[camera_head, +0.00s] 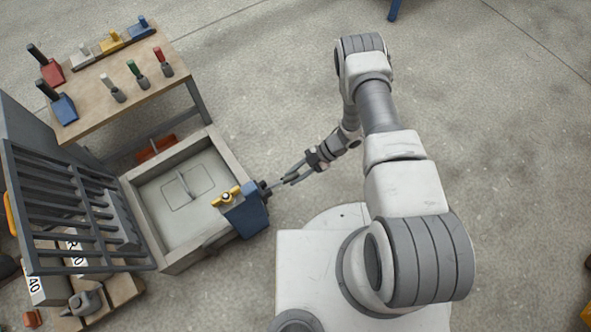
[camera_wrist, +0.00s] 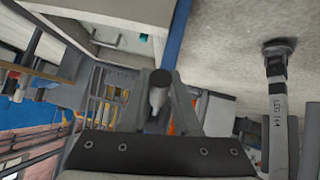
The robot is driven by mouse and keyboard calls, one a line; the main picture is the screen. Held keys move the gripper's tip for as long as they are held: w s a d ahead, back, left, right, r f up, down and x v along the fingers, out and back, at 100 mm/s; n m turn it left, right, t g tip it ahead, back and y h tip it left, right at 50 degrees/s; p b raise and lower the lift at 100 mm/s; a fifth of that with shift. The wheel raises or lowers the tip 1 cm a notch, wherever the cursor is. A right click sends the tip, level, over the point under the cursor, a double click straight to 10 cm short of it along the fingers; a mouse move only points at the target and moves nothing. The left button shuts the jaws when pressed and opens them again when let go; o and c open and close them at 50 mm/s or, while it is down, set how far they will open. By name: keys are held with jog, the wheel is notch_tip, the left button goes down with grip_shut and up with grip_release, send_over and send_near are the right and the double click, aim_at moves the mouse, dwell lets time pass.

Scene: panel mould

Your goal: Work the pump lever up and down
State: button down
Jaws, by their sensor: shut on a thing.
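The blue pump (camera_head: 248,218) is at the right corner of the grey mould box, with a yellow fitting (camera_head: 226,197) beside it. Its thin lever (camera_head: 275,186) sticks out to the right towards my gripper (camera_head: 289,178). My gripper is shut on the lever's outer end, and my arm reaches in from the right. In the wrist view the lever (camera_wrist: 158,95) is a grey rod with a dark round end, seen end-on between the fingers of my gripper (camera_wrist: 161,112). The lever's exact tilt is hard to tell.
The mould box (camera_head: 146,205) has a pale floor with a marked rectangle. A dark barred grid (camera_head: 62,225) stands at its left. A wooden table (camera_head: 105,90) with coloured tools is behind it. Weights lie at lower left. The floor (camera_head: 260,90) behind my arm is clear.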

jog(key=shift+s+a+f+g+y+b, duration=0.15)
jog(key=shift+a+f+g+y+b, duration=0.1)
jog(key=shift+f+y, duration=0.3)
jog(key=shift+s+a+f+g+y+b, duration=0.1)
jog(key=shift+f+g+y+b, duration=0.15)
jog(key=shift+f+y, duration=0.25)
jog(key=c, duration=0.7)
grip_release()
jog(key=shift+o, duration=0.2)
jog(key=p+v, duration=0.2)
jog(key=v, duration=1.5)
jog(key=shift+p, duration=0.4)
jog(key=shift+w+d, duration=0.1)
